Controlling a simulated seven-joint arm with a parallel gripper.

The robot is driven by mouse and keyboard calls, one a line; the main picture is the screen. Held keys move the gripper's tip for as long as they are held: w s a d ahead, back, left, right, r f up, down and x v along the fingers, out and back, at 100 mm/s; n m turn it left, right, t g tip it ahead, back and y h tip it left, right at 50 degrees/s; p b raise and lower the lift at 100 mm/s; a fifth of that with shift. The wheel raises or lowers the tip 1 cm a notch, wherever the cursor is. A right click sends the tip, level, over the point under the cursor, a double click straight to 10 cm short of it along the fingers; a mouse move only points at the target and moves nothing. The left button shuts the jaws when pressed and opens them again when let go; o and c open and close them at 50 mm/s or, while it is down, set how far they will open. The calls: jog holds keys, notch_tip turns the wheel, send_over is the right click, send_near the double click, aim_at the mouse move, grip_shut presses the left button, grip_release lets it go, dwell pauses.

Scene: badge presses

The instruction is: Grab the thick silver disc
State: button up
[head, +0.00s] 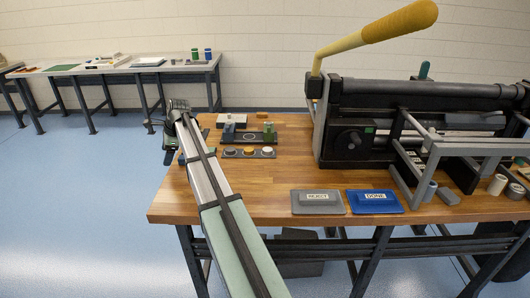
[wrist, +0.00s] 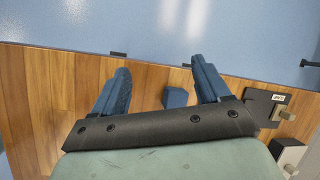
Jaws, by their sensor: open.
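A dark strip tray (head: 240,157) on the wooden bench holds three small round pieces in a row. The left piece (head: 231,152) looks greyish, the middle one (head: 249,152) is also greyish, and the right one (head: 266,150) is pale with a yellowish edge. They are too small to tell which is the thick silver disc. My gripper (head: 168,152) is at the bench's left edge, left of the tray and apart from it. No disc shows there.
A black press (head: 350,140) with a yellow lever (head: 380,35) stands right of the tray. A grey pad (head: 318,202) and a blue pad (head: 375,202) lie at the front. Pale cylinders (head: 497,184) stand far right. A dark fixture (head: 248,136) sits behind the tray.

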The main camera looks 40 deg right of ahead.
jog(key=s+d+r+m, duration=0.2)
jog(key=s+d, duration=0.1)
jog(key=d, duration=0.4)
jog(key=s+d+r+m+h, duration=0.1)
jog(key=s+d+m, duration=0.1)
jog(key=s+d, duration=0.35)
jog(key=s+d+r+m, duration=0.2)
jog(key=d, duration=0.6)
jog(key=m+g+h, duration=0.1)
jog(key=m, duration=0.4)
send_near(268, 149)
jog(key=x, duration=0.3)
jog(key=shift+a, duration=0.25)
jog(key=shift+x, duration=2.8)
jog(key=shift+d+r, duration=0.1)
jog(key=shift+d, duration=0.05)
jog(key=c, duration=1.2)
